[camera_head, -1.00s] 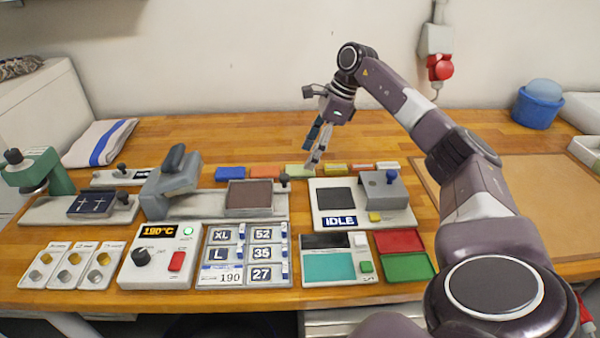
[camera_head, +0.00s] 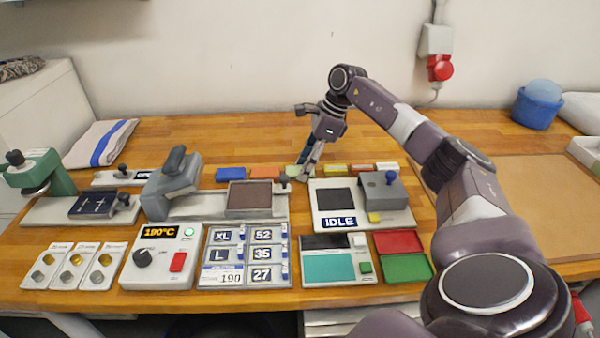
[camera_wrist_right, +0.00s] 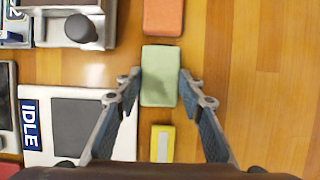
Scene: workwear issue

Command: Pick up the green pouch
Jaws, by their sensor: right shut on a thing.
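The green pouch (camera_wrist_right: 159,76) is a pale green flat block lying on the wooden table between the fingers of my right gripper (camera_wrist_right: 160,80) in the right wrist view. The fingers are shut on its two sides. In the head view my right gripper (camera_head: 303,170) points down at the back row of pouches and hides most of the green pouch (camera_head: 292,171). I cannot see any gap between the pouch and the table. My left gripper is not in view.
An orange pouch (camera_wrist_right: 163,17) and a yellow one (camera_wrist_right: 162,143) lie close on either side of it. A blue pouch (camera_head: 230,174) is further left. The IDLE device (camera_head: 361,205) and the press (camera_head: 170,185) stand in front. Bare table lies behind the row.

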